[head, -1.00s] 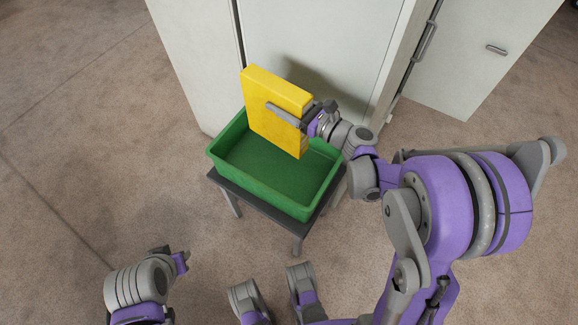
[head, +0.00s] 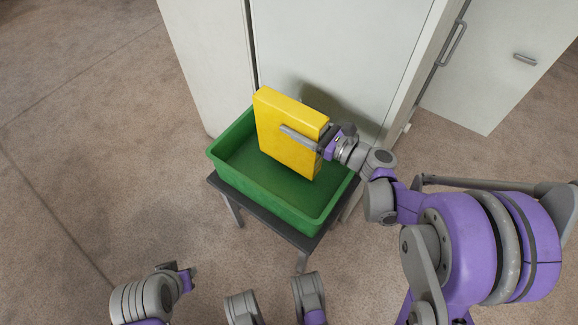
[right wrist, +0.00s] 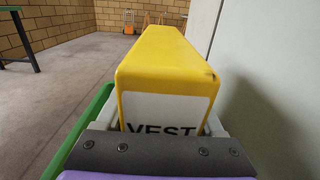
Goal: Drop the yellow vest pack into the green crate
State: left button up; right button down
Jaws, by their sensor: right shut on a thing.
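The yellow vest pack (head: 287,132) is a flat yellow box held upright over the green crate (head: 262,196). My right gripper (head: 310,138) is shut on the pack's right part, with a finger along its face. The pack's lower edge appears within the crate's opening; whether it touches the crate floor I cannot tell. In the right wrist view the pack (right wrist: 165,60) fills the middle, with a white label reading "VEST", and the crate's green rim (right wrist: 85,128) shows at lower left. My left gripper (head: 188,278) is at the lower left, away from the crate; its jaw opening is unclear.
The crate stands on a small dark-topped table (head: 265,225). A pale cabinet (head: 335,50) rises close behind it, with another pale door (head: 500,70) at right. The carpeted floor (head: 90,140) on the left is clear.

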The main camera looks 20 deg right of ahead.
grip_release()
jog(key=shift+f, duration=0.1)
jog(key=p+v, duration=0.1)
jog(key=v, duration=1)
dwell(0.4)
